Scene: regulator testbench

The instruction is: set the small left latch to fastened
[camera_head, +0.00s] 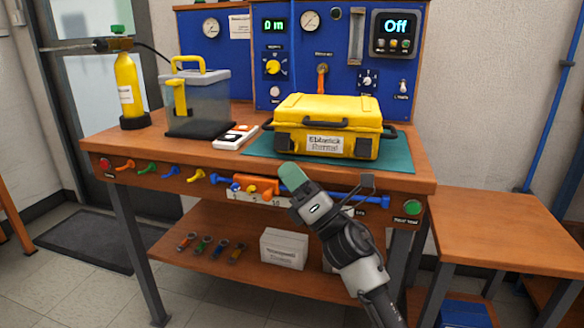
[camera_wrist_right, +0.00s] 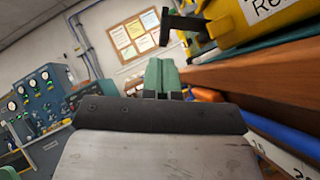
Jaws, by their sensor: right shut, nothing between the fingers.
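The yellow case (camera_head: 328,112) stands closed on the green mat (camera_head: 398,163) on the workbench. Its small left latch (camera_head: 284,142) is a dark block at the left of the front face. In the right wrist view the latch (camera_wrist_right: 186,27) juts out from the case beside the white label. My right gripper (camera_head: 291,177) is shut and empty, its green fingers in front of and below the left latch, apart from it. The fingers also show in the right wrist view (camera_wrist_right: 162,74). My left gripper is not in view.
A second dark latch (camera_head: 362,149) is at the case front's right. The bench's front edge (camera_head: 240,164) carries coloured levers and a blue bar near my right gripper. A red and white box (camera_head: 236,137) and a clear tank (camera_head: 205,100) stand left of the case.

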